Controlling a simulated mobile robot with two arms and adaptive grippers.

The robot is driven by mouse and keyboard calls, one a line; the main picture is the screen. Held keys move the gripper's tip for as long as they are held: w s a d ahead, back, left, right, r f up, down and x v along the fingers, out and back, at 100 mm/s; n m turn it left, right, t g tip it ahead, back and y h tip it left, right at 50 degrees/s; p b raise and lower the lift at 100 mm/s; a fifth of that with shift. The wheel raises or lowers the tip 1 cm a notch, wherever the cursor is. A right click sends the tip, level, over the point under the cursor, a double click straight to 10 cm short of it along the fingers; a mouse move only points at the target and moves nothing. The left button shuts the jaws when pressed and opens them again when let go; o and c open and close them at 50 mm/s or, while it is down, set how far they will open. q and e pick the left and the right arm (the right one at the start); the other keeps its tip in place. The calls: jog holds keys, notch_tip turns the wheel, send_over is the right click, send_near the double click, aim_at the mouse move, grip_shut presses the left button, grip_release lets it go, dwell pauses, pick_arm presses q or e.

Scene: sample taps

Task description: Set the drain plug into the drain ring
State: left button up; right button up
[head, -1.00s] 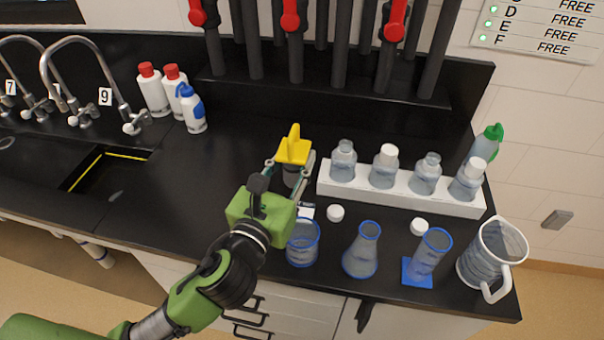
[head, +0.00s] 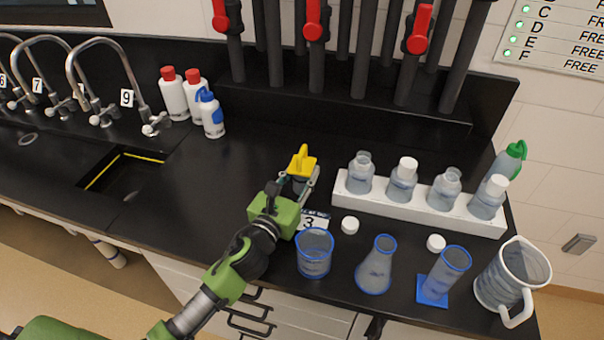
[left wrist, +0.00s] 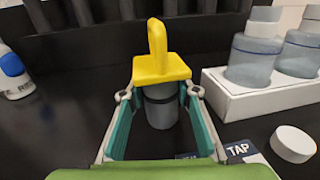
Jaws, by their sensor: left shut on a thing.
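The drain plug (head: 302,163) has a yellow top with an upright tab and a dark grey cylindrical body. My left gripper (head: 299,184) is shut on it, over the black bench right of the sink. In the left wrist view, the plug (left wrist: 160,68) stands upright between the green fingers of the left gripper (left wrist: 160,95), its grey body held just below the yellow plate. I cannot tell whether its base touches the bench. A small grey round spot in the near sink (head: 130,196) may be the drain ring, but it is partly hidden and unclear. My right gripper is not in view.
A white rack (head: 420,206) of bottles stands right of the plug. A beaker (head: 314,254), a flask (head: 376,266), a cylinder (head: 445,275) and a jug (head: 512,278) line the front edge. Bottles (head: 173,94) stand behind the sink near tap 9. Bench between sink and plug is clear.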

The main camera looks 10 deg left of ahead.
pick_arm(q)
jog(key=shift+f, duration=0.15)
jog(key=o, duration=1.3)
